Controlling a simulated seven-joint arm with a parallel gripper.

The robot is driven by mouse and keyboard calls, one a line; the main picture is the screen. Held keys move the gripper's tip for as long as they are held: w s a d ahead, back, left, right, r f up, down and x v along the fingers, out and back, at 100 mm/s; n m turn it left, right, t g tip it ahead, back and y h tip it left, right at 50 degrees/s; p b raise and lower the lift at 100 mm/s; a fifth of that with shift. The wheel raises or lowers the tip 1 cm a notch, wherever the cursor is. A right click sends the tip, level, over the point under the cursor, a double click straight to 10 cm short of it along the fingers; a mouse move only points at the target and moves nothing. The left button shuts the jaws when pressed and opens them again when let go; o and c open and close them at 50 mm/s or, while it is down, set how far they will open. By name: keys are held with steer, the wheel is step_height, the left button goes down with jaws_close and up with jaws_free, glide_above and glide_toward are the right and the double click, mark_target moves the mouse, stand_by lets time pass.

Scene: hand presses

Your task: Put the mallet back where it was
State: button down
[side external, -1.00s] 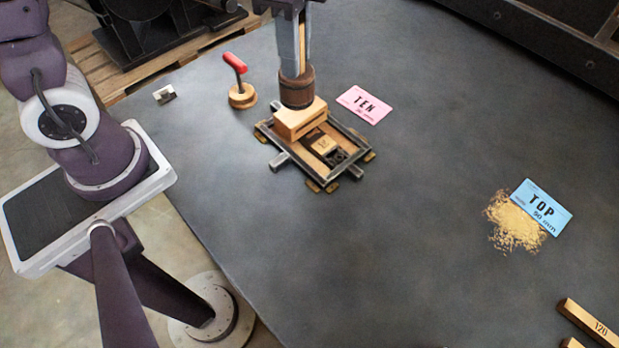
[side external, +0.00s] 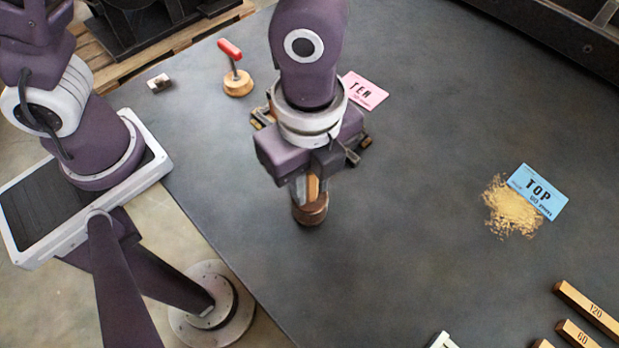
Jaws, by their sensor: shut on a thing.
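The mallet has a brown, dark-banded cylindrical head (side external: 310,213) and a light wooden handle, partly hidden. My gripper (side external: 309,187) is shut on the handle, with the head hanging below the fingers. The mallet is upright over the dark table, on the near side of the press. I cannot tell whether its head touches the table. The press (side external: 354,155) is mostly hidden behind my gripper and wrist; only bits of its frame show at either side.
A red-handled tool on a round wooden base (side external: 238,84) stands left of the press. A pink TEN card (side external: 364,91) lies behind it. At right are a sawdust pile (side external: 512,209) and blue TOP card (side external: 539,192). Numbered wooden bars (side external: 592,311) lie at lower right. The table's middle is clear.

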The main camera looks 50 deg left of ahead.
steer(key=c, duration=1.2)
jaws_free()
steer(key=shift+f, duration=0.15)
steer(key=shift+c, duration=0.2)
step_height(320, 180, up, 12)
steer(key=shift+r, duration=0.2)
steer(key=s+a+r+n+t, duration=0.2)
steer(key=a+n, duration=0.8)
steer(key=s+a+r+n+t, duration=0.2)
steer(key=a+n+t, duration=0.1)
steer(key=a+n, duration=0.6)
steer(key=shift+s+a+r+n+t, duration=0.15)
steer(key=shift+s+a+n+t, duration=0.2)
steer(key=shift+a, duration=0.8)
steer(key=shift+w, duration=0.15)
